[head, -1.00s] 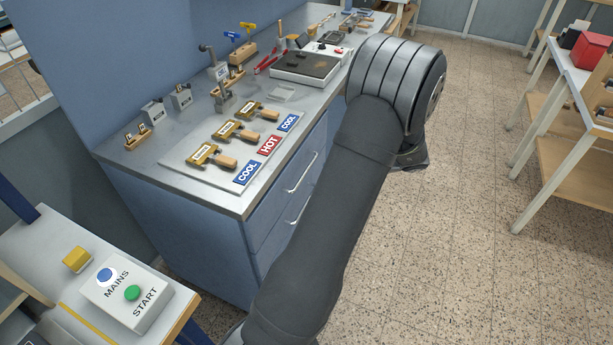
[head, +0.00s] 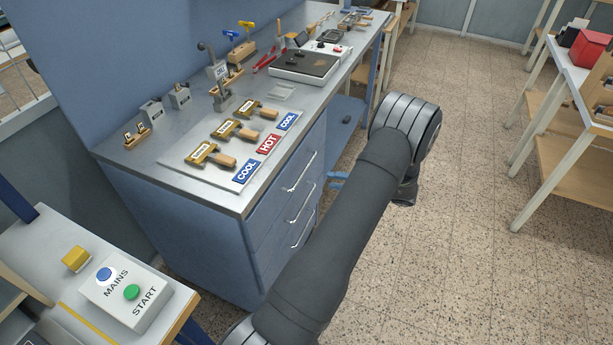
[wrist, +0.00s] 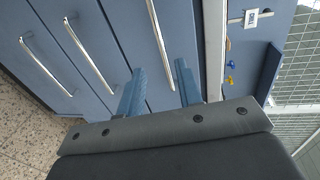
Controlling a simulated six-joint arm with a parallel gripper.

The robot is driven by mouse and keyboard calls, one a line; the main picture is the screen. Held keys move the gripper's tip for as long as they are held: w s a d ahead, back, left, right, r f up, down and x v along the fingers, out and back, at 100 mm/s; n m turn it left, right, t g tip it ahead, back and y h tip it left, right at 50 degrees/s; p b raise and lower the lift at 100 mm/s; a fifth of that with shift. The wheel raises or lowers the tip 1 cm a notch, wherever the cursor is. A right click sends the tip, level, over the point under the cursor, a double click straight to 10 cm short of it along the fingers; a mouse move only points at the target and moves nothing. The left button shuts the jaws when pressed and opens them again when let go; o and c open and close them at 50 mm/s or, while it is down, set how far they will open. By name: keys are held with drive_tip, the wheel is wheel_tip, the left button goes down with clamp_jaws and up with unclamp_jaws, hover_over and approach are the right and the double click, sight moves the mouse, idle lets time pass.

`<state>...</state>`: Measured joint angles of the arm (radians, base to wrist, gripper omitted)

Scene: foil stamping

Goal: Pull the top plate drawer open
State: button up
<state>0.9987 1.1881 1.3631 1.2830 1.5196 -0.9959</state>
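The top plate drawer (head: 270,212) is the uppermost of three blue drawer fronts under the worktop and looks shut, level with the others. Its silver bar handle (head: 300,172) shows clearly in the head view. In the wrist view the same handle (wrist: 159,45) runs down toward the gap between my fingers. My gripper (wrist: 161,82) is open, with two blue fingers apart and nothing held. The rest of the gripper is mostly hidden behind my arm.
Two lower drawers have similar handles (head: 301,206). The worktop (head: 225,197) above carries stamping tools on a pale board and a hot plate (head: 305,66). The floor (head: 450,240) right of the cabinet is clear. A side table (head: 568,80) with a red box stands farther right.

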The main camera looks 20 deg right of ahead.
sight(303, 175)
drive_tip(key=x, duration=1)
drive_tip(key=shift+w+a, duration=0.2)
clamp_jaws()
